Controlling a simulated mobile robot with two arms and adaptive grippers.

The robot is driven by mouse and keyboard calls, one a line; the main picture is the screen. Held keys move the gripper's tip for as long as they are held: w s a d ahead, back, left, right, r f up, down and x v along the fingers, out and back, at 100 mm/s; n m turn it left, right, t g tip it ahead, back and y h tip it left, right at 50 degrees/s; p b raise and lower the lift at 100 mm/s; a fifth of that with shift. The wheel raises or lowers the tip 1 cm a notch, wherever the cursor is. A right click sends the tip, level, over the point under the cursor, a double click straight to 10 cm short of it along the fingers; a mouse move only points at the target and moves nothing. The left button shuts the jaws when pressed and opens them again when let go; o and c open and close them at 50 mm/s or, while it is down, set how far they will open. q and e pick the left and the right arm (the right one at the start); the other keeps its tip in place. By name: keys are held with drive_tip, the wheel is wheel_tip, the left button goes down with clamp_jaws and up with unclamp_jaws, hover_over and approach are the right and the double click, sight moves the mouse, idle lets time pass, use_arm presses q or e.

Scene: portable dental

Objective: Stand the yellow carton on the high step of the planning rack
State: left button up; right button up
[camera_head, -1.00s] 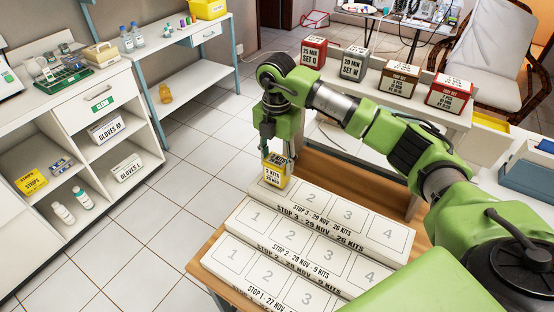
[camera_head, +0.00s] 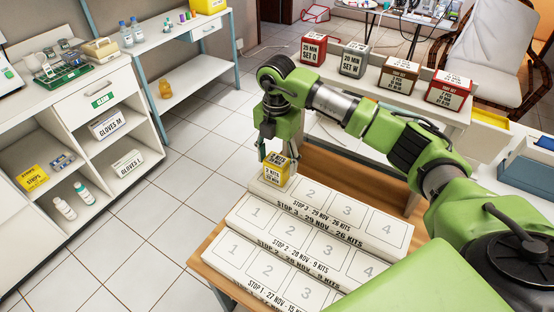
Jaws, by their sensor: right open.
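The yellow carton (camera_head: 277,170) stands upright at the left end of the high step, labelled Stop 3, of the planning rack (camera_head: 330,222). It covers the leftmost square of that step. My right gripper (camera_head: 276,150) is directly above the carton, pointing down, with its fingers open around or just over the carton's top. The arm hides part of the fingers, so I cannot tell whether they touch it. The lower steps, Stop 2 and Stop 1, are bare. My left gripper does not show.
The rack stands on a wooden table (camera_head: 205,252). Behind it, a white bench (camera_head: 440,112) carries a red, a grey, a brown and another red box. Shelves with glove boxes (camera_head: 110,122) stand at the left. The tiled floor between is clear.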

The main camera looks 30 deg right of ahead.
sight(277, 159)
wheel_tip(277, 159, up, 12)
drive_tip(key=b, duration=0.2)
drive_tip(key=shift+b, duration=0.3)
